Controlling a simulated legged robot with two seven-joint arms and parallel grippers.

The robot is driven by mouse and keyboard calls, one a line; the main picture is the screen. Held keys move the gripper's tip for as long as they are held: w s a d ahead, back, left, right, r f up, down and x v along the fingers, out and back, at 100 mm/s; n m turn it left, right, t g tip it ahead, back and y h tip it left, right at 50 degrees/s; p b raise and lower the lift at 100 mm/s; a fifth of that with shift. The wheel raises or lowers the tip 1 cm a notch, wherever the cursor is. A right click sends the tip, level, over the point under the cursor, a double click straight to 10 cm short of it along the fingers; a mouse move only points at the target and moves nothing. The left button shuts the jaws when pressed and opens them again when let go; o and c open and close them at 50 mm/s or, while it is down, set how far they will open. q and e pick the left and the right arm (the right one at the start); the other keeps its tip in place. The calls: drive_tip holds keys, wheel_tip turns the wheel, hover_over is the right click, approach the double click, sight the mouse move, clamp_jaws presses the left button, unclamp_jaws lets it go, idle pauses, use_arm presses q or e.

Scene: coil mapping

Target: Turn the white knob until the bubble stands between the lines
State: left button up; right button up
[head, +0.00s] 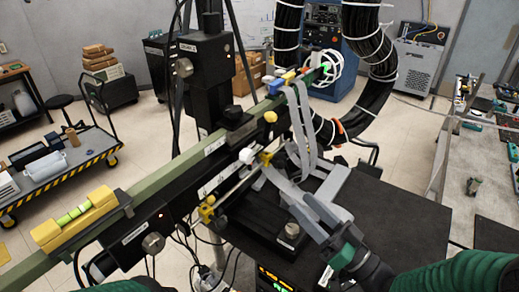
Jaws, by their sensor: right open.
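A yellow spirit level (75,218) with a bright green vial sits on the green beam at the left. The vial is too small to tell where the bubble stands against the lines. A small white knob (247,155) shows at the side of the beam, near the middle. My right gripper (300,174) comes in from the lower right, its grey fingers spread and empty. Its left finger reaches to just right of and below the white knob, near a yellow fitting; I cannot tell whether they touch. My left gripper is not seen; only a green arm part shows at the bottom edge.
The long green beam (160,184) runs diagonally across the view, beside a black column (205,85). Grey ribbon cables (300,118) hang behind my right gripper. A black table (395,215) lies under it. A cart (68,170) stands left, a cluttered bench (465,160) right.

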sight(251, 160)
drive_tip(key=p+x, duration=0.1)
drive_tip(key=x, duration=0.4)
drive_tip(key=p+x, duration=0.2)
drive_tip(key=x, duration=0.3)
drive_tip(key=s+a+p+x, duration=0.1)
drive_tip(key=p+x, duration=0.1)
drive_tip(key=x, duration=0.3)
drive_tip(key=shift+a+r, duration=0.1)
drive_tip(key=shift+r, duration=0.05)
drive_tip(key=shift+w+a+r+p, duration=0.1)
drive_tip(key=shift+w+r+p, duration=0.05)
drive_tip(key=shift+p, duration=0.15)
drive_tip(key=shift+r, duration=0.15)
drive_tip(key=shift+s+r, duration=0.1)
drive_tip(key=shift+s, duration=0.35)
drive_tip(key=shift+w+a, duration=0.25)
drive_tip(key=shift+w, duration=0.05)
drive_tip(key=c, duration=0.5)
drive_tip(key=shift+a, duration=0.1)
drive_tip(key=c, duration=0.5)
clamp_jaws()
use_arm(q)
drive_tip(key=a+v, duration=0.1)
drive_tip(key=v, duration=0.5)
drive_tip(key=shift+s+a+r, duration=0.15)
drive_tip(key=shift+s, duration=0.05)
